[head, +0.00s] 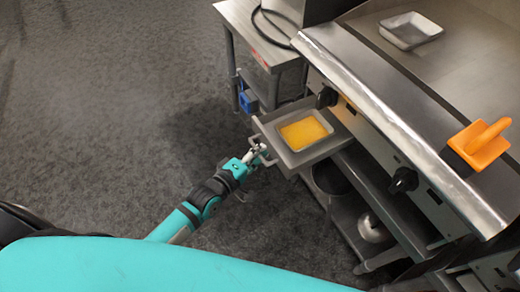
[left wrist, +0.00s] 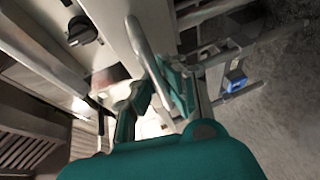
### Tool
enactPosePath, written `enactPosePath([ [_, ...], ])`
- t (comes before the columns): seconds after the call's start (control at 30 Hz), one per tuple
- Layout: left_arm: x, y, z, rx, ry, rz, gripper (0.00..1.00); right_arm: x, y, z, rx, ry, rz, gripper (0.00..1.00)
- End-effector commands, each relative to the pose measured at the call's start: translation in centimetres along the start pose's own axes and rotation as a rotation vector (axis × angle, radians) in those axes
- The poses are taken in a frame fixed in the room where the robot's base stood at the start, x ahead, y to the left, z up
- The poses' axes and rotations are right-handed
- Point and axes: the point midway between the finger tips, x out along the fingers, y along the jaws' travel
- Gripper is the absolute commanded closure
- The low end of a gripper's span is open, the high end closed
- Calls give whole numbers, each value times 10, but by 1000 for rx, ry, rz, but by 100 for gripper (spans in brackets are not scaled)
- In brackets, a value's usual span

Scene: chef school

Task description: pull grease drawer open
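The grease drawer (head: 318,154) is a grey metal drawer under the griddle front. It stands out from the griddle, pulled open, with yellow-orange grease (head: 303,133) inside its square opening. My left gripper (head: 257,155) is at the drawer's front handle (head: 264,148). In the left wrist view, the bar handle (left wrist: 146,48) runs down between the two fingers of my left gripper (left wrist: 158,98), which look closed on it. My right gripper is in neither view.
A lower shelf holds a metal pot (head: 372,228). The grey floor at left is clear.

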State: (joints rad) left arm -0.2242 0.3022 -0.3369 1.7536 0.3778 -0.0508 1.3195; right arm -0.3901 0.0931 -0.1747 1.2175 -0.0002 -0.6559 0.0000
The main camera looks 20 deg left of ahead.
Motion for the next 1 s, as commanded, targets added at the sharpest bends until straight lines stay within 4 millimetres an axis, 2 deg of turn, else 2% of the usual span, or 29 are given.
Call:
enactPosePath([
  [0.1,0,3,-2,6,3,6,100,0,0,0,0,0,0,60],
  [0.37,0,2,-1,3,1,4,66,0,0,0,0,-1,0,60],
  [0.6,0,1,0,1,1,1,66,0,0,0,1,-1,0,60],
  [0.73,-8,0,0,1,1,-1,66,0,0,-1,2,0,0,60],
  [0.87,-30,-1,0,0,0,-2,66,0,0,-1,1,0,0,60],
  [1.0,-61,-1,0,1,0,-3,66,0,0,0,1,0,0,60],
])
